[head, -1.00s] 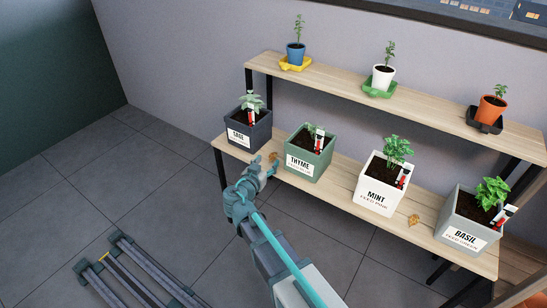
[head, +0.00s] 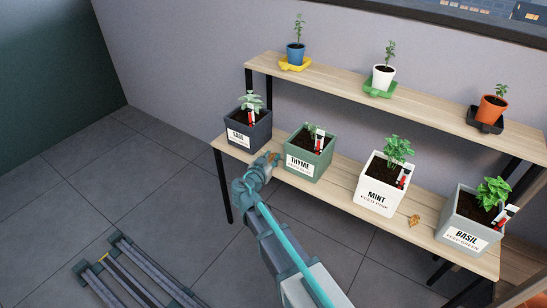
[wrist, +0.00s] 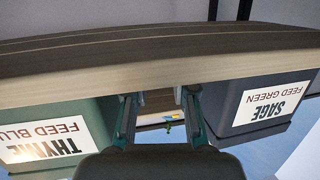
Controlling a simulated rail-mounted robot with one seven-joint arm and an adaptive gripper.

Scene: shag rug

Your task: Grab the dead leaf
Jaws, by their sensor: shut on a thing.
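A dead leaf, small and orange-brown, is mostly hidden at my gripper (head: 269,159), at the front of the lower shelf between the sage and thyme pots. In the wrist view my gripper (wrist: 159,100) has a finger on each side of a brownish patch, the leaf (wrist: 160,104), and is shut on it. A second dead leaf (head: 414,220) lies on the lower shelf between the mint and basil pots.
The sage pot (head: 240,137) stands left of my gripper and the thyme pot (head: 300,162) right, both close. The mint pot (head: 377,196) and basil pot (head: 462,235) stand farther right. The upper shelf (head: 340,80) holds small potted plants. Open floor lies in front.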

